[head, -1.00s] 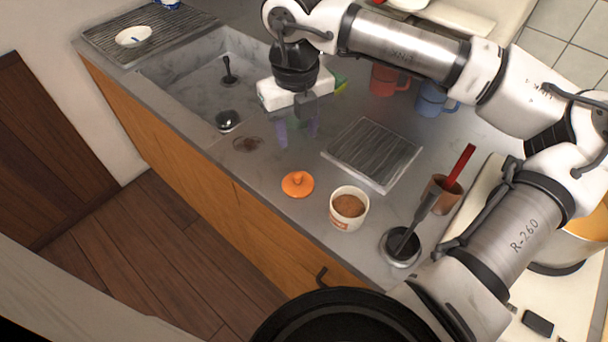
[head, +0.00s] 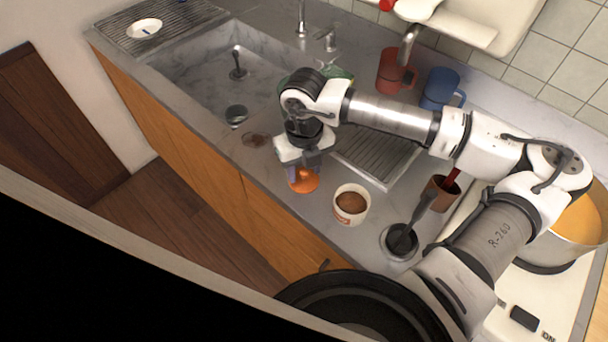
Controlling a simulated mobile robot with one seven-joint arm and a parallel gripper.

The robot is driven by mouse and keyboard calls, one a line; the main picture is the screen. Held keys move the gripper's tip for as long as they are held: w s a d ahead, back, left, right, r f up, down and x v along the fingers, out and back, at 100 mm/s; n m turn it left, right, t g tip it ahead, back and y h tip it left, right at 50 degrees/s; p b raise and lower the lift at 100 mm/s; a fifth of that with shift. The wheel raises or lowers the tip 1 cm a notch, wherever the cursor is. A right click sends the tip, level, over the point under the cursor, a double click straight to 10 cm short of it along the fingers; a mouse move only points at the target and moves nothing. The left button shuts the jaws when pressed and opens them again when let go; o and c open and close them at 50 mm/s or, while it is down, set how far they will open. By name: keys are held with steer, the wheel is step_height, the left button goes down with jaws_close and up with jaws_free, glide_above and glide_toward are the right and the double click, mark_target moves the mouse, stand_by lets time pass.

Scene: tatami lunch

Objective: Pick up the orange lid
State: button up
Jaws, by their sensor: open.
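The orange lid (head: 304,182) lies on the grey counter near its front edge, left of an open white cup (head: 351,203) with brown contents. My gripper (head: 304,174) is open and points down right over the lid. Its fingers and white body cover the lid's far part and its knob. I cannot tell whether the fingers touch the lid or stand on both sides of its knob.
A ribbed drainer (head: 378,158) lies behind the cup, partly under my arm. A brown pot (head: 440,192) and a dark round holder (head: 399,241) stand right of the cup. Red (head: 394,70) and blue (head: 440,88) mugs stand farther back. The sink (head: 205,75) is at left.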

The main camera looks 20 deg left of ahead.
steer(key=shift+c, duration=0.4)
jaws_close()
